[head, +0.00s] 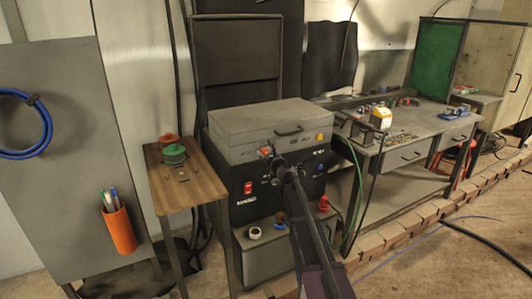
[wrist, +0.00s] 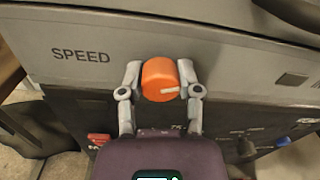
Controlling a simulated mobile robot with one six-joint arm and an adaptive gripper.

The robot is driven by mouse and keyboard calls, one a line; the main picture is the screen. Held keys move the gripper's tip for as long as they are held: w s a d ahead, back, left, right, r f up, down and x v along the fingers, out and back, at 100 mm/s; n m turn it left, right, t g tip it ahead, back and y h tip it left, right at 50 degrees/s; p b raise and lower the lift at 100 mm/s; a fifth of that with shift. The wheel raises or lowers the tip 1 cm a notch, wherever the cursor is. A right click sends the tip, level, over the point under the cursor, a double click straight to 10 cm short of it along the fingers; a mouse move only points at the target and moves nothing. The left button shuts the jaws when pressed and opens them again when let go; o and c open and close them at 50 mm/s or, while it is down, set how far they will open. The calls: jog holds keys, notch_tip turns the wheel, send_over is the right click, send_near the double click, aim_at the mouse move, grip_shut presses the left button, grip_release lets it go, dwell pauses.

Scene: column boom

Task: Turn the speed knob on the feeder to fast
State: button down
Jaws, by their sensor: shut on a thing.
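The feeder is a grey box (head: 238,125) with a lid and dark handle, on top of a black unit. Its round orange speed knob (wrist: 157,72) is on the grey front face, right of the printed word SPEED (wrist: 80,56). A short white pointer mark on the knob points right in the wrist view. My gripper (wrist: 160,77) is shut on the knob, one finger on each side. In the head view the knob (head: 265,152) is partly hidden by my gripper (head: 270,156). No fast or slow mark is readable.
The black unit (head: 245,209) below has a red switch (head: 248,187). A wooden side table (head: 190,192) with green and red items stands left. A workbench (head: 415,135) with small parts stands right. Cups and a red item sit on the low ledge below.

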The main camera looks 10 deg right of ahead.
jog(key=m, duration=0.4)
jog(key=shift+w+d, duration=0.1)
jog(key=shift+m, duration=0.3)
jog(key=shift+c, duration=1.5)
grip_release()
jog(key=shift+s, duration=0.2)
jog(key=shift+s, duration=0.25)
jog(key=v, duration=1.1)
jog(key=shift+s+r, duration=0.1)
jog(key=shift+s, duration=0.1)
